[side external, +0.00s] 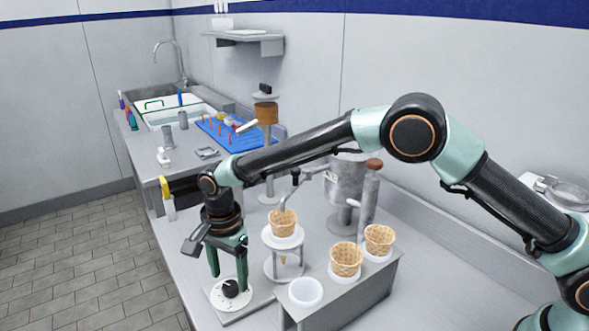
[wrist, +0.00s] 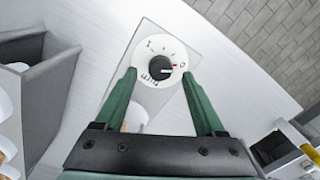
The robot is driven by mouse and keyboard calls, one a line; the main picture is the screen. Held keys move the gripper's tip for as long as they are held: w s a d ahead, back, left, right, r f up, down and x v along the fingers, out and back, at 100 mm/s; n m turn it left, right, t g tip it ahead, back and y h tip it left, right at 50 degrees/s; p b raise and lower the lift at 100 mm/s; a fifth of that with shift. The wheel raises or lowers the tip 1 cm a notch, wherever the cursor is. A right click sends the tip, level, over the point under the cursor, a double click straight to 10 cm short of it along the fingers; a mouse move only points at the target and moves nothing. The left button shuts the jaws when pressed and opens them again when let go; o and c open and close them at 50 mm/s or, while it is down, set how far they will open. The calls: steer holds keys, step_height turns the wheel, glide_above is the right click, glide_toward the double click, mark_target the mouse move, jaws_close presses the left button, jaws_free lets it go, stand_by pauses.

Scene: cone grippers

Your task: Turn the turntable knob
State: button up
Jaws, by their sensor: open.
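The turntable knob (side external: 230,287) is a black knob on a round white dial, low in the side external view. In the wrist view the knob (wrist: 159,71) has a white pointer line toward the right, near a red mark, and the dial (wrist: 146,50) carries printed marks. The dial sits on a grey plate (wrist: 127,95). My gripper (side external: 228,274) points down over the dial with its green fingers apart. In the wrist view my gripper (wrist: 158,73) has one finger on each side of the dial, with nothing between them but the knob. I cannot tell whether the fingers touch the dial.
A grey cone stand (side external: 345,300) with waffle cones (side external: 346,259) and an empty white ring (side external: 306,292) stands just right of the dial. Another cone (side external: 283,223) sits in a white holder behind it. The counter edge and floor (side external: 95,270) lie to the left.

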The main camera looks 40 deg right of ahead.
mark_target(231, 290)
steer(key=shift+f, duration=1.25)
jaws_close()
